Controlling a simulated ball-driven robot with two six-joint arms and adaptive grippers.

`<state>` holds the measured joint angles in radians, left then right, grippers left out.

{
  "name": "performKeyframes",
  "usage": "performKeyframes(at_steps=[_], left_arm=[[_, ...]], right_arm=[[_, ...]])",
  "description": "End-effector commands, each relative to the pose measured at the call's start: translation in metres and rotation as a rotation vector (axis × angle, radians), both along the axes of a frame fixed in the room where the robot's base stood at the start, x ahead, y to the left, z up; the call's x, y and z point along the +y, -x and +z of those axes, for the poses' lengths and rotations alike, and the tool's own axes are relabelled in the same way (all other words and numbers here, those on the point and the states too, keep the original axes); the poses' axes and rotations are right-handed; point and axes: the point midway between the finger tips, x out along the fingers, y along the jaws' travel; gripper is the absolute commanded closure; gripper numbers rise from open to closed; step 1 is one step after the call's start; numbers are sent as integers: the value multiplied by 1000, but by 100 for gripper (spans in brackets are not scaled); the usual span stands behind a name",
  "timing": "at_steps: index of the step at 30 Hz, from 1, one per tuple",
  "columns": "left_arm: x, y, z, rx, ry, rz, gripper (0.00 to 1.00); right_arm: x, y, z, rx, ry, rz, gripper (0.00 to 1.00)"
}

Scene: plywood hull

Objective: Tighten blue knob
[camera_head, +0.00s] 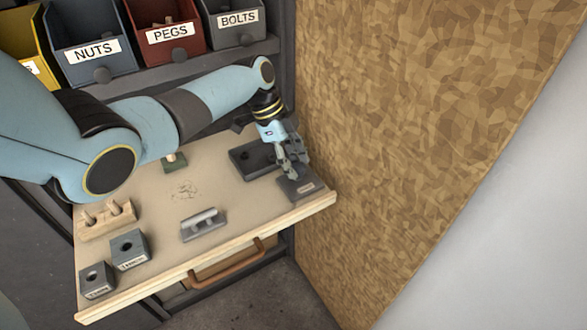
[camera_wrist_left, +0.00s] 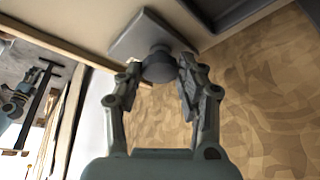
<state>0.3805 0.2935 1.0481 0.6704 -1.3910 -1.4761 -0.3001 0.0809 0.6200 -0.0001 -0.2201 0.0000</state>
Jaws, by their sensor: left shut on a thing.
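My left gripper (camera_head: 291,165) reaches down at the right end of the wooden board, over a dark labelled block (camera_head: 297,189). In the left wrist view its two fingers (camera_wrist_left: 158,84) are on either side of a round knob (camera_wrist_left: 159,66), shut on it. The knob looks dark grey rather than clearly blue, and sits on a flat grey plate (camera_wrist_left: 142,35). In the head view the fingers hide the knob. My right gripper is not in view.
A dark block (camera_head: 246,161) lies just left of the gripper. A grey handled piece (camera_head: 203,225), a wooden peg block (camera_head: 106,218) and two grey holed blocks (camera_head: 129,250) stand on the board (camera_head: 170,215). Labelled bins (camera_head: 93,50) line the back. A patterned wall (camera_head: 390,130) rises close on the right.

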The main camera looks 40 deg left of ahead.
Motion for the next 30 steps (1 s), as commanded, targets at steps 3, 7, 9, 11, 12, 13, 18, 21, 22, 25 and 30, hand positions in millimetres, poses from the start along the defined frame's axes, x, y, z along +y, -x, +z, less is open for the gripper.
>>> performKeyframes(at_steps=[3, 7, 9, 11, 12, 13, 18, 21, 22, 25, 30], left_arm=[[1, -3, -2, -5, 0, -110, 95], [1, -4, -2, -5, -1, -234, 95], [1, -5, -2, -4, -1, -298, 95], [1, -5, -2, -5, 0, -351, 95], [1, -6, -1, -6, 0, -384, 95], [1, -6, -1, -5, -1, -411, 95], [0, -7, -1, -5, -1, -533, 95], [0, -7, 0, -5, -2, -591, 95], [0, -7, 0, -5, -2, -606, 95], [0, -8, 1, -6, -2, -649, 95], [0, -8, 2, -5, -3, -693, 95]], right_arm=[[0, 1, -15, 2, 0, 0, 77], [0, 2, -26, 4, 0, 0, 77], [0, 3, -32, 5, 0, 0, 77], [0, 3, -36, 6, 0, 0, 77], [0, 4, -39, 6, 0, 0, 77], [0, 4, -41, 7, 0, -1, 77], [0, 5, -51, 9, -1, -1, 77], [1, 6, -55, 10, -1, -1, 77], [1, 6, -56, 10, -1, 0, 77], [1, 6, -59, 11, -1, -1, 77], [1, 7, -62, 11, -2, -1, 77]])
